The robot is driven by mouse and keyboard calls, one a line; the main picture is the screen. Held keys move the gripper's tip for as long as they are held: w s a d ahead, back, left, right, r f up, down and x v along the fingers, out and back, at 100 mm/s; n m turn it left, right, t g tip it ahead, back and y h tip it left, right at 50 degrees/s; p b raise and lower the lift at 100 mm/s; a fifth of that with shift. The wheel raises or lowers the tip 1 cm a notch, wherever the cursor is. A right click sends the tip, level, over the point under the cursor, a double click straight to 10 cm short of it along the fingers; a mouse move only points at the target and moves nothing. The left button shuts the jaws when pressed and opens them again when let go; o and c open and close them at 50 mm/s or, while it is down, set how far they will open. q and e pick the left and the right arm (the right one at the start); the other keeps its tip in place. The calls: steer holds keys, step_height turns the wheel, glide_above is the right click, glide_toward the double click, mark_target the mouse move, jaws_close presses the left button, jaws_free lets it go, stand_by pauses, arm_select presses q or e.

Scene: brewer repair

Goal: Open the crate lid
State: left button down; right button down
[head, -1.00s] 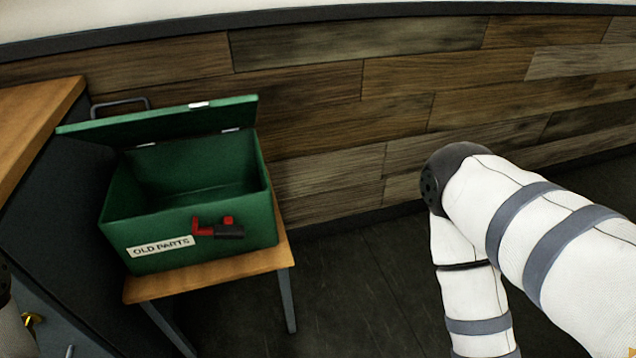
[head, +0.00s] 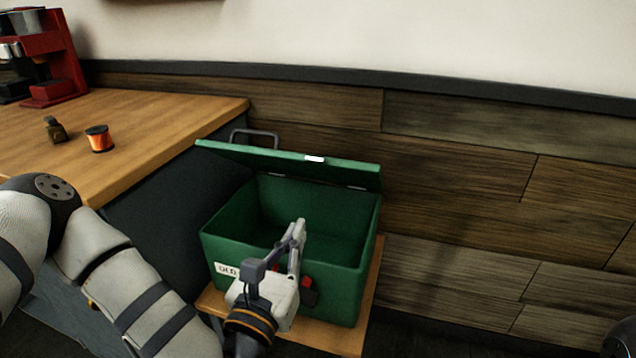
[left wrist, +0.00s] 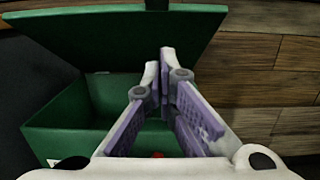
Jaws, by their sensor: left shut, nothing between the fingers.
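The green crate (head: 343,294) stands on a small wooden stand, with its top open and its inside looking empty. Its green lid (head: 350,172) is raised and leans back from the rear hinges, with a dark handle (head: 254,137) behind it. My left gripper (head: 299,224) is shut and empty, in front of the crate's opening. It partly hides the white label (head: 224,270) and the red and black latch (head: 308,292) on the front. In the left wrist view my fingers (left wrist: 164,62) show against the crate (left wrist: 58,135) and lid (left wrist: 110,38). My right gripper is out of view.
The wooden stand (head: 345,340) holds the crate next to a wooden counter (head: 175,125). On the counter are a red machine (head: 62,60), an orange and black cup-like piece (head: 99,138) and a small dark piece (head: 55,129). A plank wall (head: 470,190) runs behind.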

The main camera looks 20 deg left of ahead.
mark_target(301, 157)
arm_select(q)
steer(key=shift+w+d+r+p, duration=0.2)
steer(key=shift+w+r, duration=0.45)
steer(key=shift+w, duration=1.1)
steer(key=shift+w+a+r+p, duration=0.2)
steer(key=shift+w+r, duration=0.45)
steer(key=shift+w, duration=1.05)
steer(key=shift+w+d+r+p, duration=0.25)
steer(key=shift+w+r, duration=0.4)
steer(key=shift+w, duration=1.1)
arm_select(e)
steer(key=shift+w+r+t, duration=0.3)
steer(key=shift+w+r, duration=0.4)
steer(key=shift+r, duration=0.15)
